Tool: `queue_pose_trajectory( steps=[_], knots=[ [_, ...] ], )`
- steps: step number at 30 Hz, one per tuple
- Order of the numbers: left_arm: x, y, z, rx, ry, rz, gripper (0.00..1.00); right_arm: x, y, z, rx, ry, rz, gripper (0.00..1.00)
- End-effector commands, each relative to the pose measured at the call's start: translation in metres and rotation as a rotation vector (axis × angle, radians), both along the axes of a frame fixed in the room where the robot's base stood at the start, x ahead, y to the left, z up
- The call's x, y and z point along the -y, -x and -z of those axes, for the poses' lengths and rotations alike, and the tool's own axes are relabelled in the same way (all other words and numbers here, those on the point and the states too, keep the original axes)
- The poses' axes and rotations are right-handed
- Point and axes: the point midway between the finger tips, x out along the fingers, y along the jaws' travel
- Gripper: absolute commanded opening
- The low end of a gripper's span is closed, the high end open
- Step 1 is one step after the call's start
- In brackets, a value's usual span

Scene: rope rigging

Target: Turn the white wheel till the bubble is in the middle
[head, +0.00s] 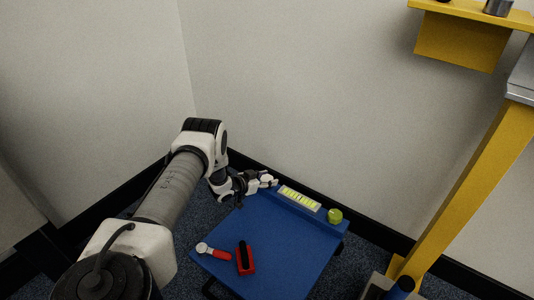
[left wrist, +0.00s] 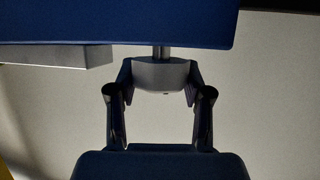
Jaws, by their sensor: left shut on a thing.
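My left gripper (head: 262,181) is at the far left edge of the blue table (head: 275,235). In the left wrist view my left gripper (left wrist: 160,98) has its fingers on both sides of the wheel (left wrist: 160,74), which looks grey in shade. It is shut on the wheel, which sits on a short shaft beside the blue panel. The level (head: 300,199), a pale strip with a yellow-green window, lies along the table's back edge. The bubble is too small to make out. My right gripper is not in view.
A yellow-green round object (head: 335,216) stands right of the level. A red block with a black top (head: 245,260) and a red-handled tool (head: 215,252) lie at the table's front. A yellow frame (head: 470,175) stands right. The table's middle is clear.

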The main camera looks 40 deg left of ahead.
Motion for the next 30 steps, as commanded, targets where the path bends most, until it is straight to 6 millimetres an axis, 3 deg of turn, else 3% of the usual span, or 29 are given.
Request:
queue_pose_trajectory(
  steps=[6, 7, 9, 20, 23, 30],
  knots=[
    [0.001, -0.001, -0.001, 0.002, -0.002, 0.001, 0.15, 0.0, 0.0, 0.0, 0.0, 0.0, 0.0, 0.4],
    [0.001, -0.001, -0.001, 0.002, -0.002, 0.001, 0.6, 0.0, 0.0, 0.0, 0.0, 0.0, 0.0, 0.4],
    [0.001, -0.001, -0.001, 0.002, -0.001, 0.0, 0.76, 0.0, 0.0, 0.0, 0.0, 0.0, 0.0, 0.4],
    [-0.001, 0.004, -0.002, 0.0, 0.0, -0.003, 0.76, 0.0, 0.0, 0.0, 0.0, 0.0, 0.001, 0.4],
    [-0.004, 0.017, -0.008, 0.0, 0.002, -0.005, 0.76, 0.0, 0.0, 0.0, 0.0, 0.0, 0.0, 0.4],
    [-0.011, 0.072, -0.032, 0.002, 0.003, -0.008, 0.76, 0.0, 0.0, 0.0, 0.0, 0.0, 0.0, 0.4]
  ],
)
